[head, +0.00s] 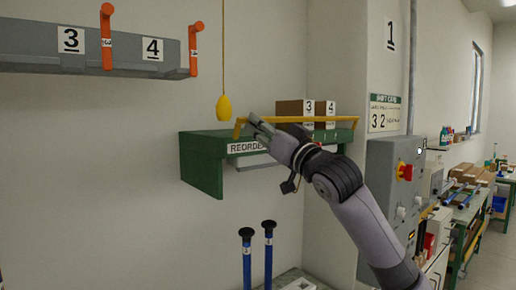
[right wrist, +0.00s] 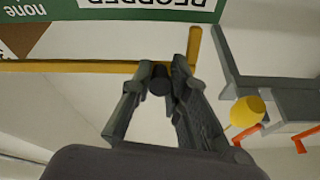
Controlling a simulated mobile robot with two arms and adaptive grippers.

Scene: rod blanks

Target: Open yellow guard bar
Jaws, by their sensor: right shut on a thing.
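The yellow guard bar (head: 310,119) runs across the front of the green shelf (head: 203,163), which carries a "REORDER" label. Its left end bends down near the shelf's left part. My right gripper (head: 256,122) is at the bar's left end and is shut on it. In the right wrist view, which is upside down, the bar (right wrist: 70,66) runs in from the left to my right gripper's fingers (right wrist: 165,68). The fingers hide a short piece of the bar near its bend. My left gripper is not in view.
Two brown boxes (head: 294,109) marked 3 and 4 sit on the shelf behind the bar. A yellow pull handle (head: 223,108) hangs on a cord left of my gripper. A grey rack (head: 110,55) with orange hooks is at upper left. Blue rods (head: 247,264) stand below.

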